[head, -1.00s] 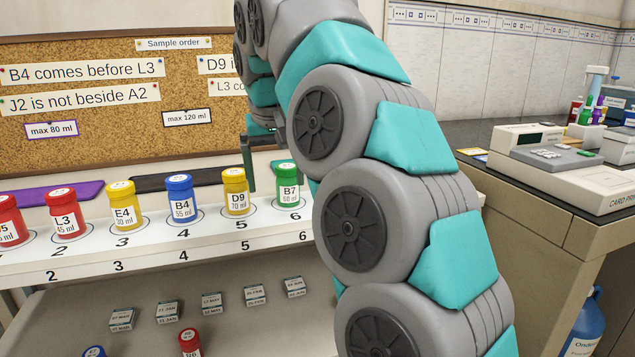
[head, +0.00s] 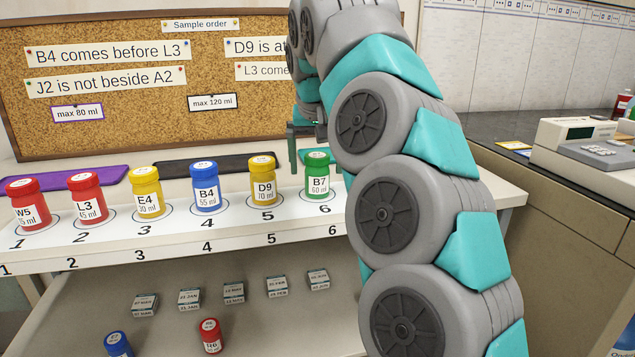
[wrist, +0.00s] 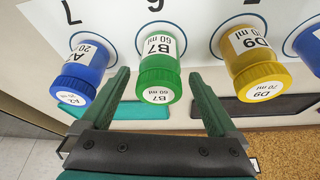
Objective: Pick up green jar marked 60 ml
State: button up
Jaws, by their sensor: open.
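The green jar B7 marked 60 ml (head: 317,176) stands upright on spot 6 of the white shelf. It also shows in the wrist view (wrist: 159,78), at the middle. My gripper (head: 305,160) is at the jar in the head view, partly hidden by my arm. In the wrist view my gripper (wrist: 160,88) is open, with one dark green finger on each side of the jar's cap. I see gaps between the fingers and the jar, so it is not gripped.
The yellow jar D9 (head: 263,182) stands on spot 5 and a blue jar A2 (wrist: 82,72) stands on the jar's other side. More jars line the white shelf (head: 290,232).

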jog(key=shift+x, duration=1.35)
jog(key=c, duration=1.5)
jog(key=shift+o, duration=0.2)
jog(key=shift+d+r, duration=0.1)
